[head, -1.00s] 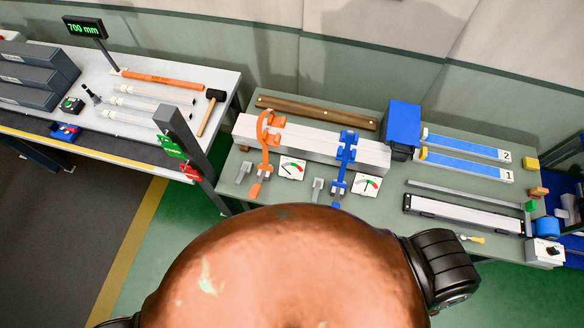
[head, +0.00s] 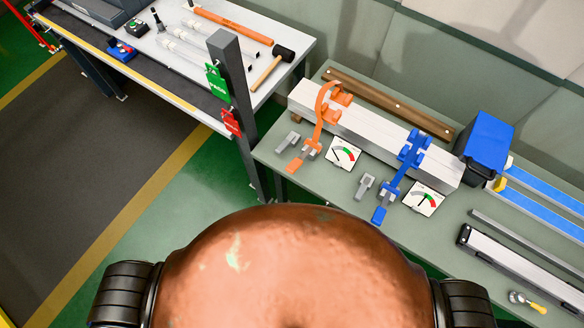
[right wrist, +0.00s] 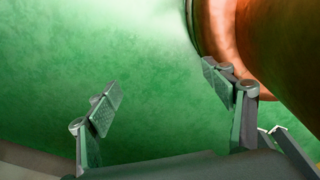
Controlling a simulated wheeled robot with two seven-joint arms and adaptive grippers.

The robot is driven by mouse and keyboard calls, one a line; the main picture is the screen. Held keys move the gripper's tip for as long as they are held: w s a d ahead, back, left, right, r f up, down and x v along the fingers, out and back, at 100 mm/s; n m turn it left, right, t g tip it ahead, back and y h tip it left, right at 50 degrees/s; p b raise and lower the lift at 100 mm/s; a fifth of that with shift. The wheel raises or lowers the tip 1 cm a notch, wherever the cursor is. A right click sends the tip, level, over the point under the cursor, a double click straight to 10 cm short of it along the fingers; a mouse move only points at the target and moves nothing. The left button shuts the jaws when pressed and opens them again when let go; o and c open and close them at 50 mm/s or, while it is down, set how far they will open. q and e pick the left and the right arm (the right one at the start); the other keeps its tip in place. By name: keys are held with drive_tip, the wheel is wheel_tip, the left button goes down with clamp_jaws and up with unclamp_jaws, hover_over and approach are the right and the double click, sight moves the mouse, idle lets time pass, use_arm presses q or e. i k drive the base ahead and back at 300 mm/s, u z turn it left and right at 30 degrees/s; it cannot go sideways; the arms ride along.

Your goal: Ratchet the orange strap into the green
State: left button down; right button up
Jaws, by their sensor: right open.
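An orange strap (head: 319,119) loops over the left part of a pale metal profile block (head: 378,133) on the green-grey table. Its orange ratchet lever (head: 296,165) hangs at the front edge side. A gauge (head: 343,153) with a green zone stands right of it; its needle looks to be left of the green. A blue strap (head: 401,170) crosses the block further right, with its own gauge (head: 424,199). My right gripper (right wrist: 168,92) is open and empty in the right wrist view, over green floor and beside my copper-coloured body. The left gripper is in no view.
A grey post (head: 232,90) with green and red tags stands between the tables. The left bench (head: 180,62) holds an orange bar and a mallet (head: 272,66). A blue box (head: 484,146) stands at the block's right end. Green floor (head: 150,200) is free at front left.

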sight(297, 163)
drive_tip(key=z, duration=2.4)
drive_tip(key=k, duration=1.25)
drive_tip(key=u, duration=1.35)
drive_tip(key=i, duration=0.5)
drive_tip(key=u, duration=0.05)
